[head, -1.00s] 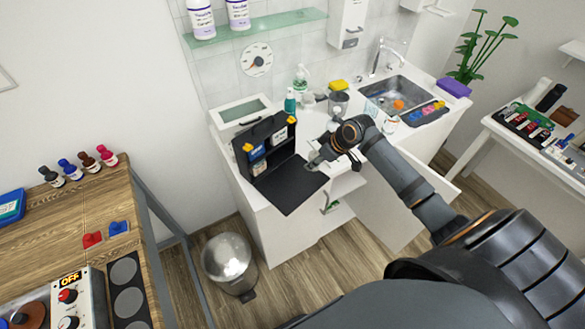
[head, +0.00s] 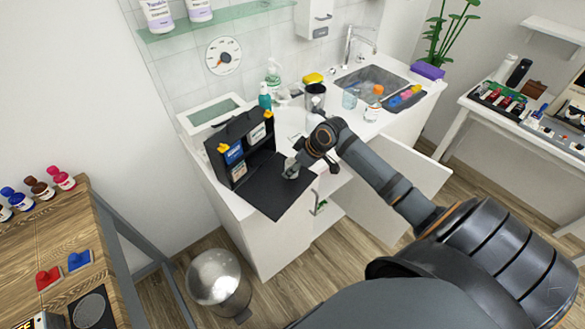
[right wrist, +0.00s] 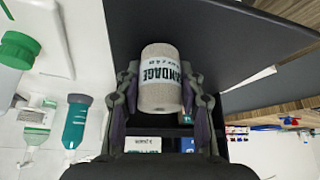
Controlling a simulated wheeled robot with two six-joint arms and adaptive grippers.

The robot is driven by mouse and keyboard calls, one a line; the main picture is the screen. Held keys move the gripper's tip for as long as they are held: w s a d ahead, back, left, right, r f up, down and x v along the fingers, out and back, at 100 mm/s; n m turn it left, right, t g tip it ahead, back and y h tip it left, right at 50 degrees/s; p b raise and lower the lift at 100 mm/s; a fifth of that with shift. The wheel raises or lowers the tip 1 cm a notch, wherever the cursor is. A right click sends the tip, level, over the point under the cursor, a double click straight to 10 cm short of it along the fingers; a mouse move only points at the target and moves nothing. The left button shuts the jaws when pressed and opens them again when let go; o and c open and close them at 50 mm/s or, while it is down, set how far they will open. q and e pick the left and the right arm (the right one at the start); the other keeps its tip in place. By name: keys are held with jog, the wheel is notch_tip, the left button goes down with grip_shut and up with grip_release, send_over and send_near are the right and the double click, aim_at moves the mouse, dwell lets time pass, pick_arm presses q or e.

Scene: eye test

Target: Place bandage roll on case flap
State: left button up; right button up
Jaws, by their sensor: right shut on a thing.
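The bandage roll (right wrist: 160,72), beige with a white "BANDAGE" label, sits between the fingers of my right gripper (right wrist: 162,92) in the right wrist view. The gripper is shut on it. In the head view, my right gripper (head: 291,170) is at the back right part of the black case flap (head: 272,194), and the roll cannot be made out there. The flap lies folded out in front of the open black case (head: 214,158). The flap is also the dark surface behind the roll in the wrist view (right wrist: 225,32). I cannot tell whether the roll touches it. My left gripper is not in view.
The case stands on a white counter (head: 226,203) with a sink (head: 372,80). Behind it are a teal bottle (head: 265,97) and a glass shelf (head: 220,20). A metal bin (head: 218,280) stands below. A cabinet door (head: 385,195) hangs open under my right arm.

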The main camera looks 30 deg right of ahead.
jog(key=shift+f, duration=0.3)
jog(key=o, duration=0.6)
jog(key=shift+w, duration=0.1)
jog(key=o, duration=0.4)
jog(key=shift+c, duration=0.2)
pick_arm(q)
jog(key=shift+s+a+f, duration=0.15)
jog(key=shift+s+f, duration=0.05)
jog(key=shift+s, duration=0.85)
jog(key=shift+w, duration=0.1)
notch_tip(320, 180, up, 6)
jog(key=p, duration=0.6)
pick_arm(e)
jog(key=v, duration=1.2)
jog(key=shift+r, duration=0.35)
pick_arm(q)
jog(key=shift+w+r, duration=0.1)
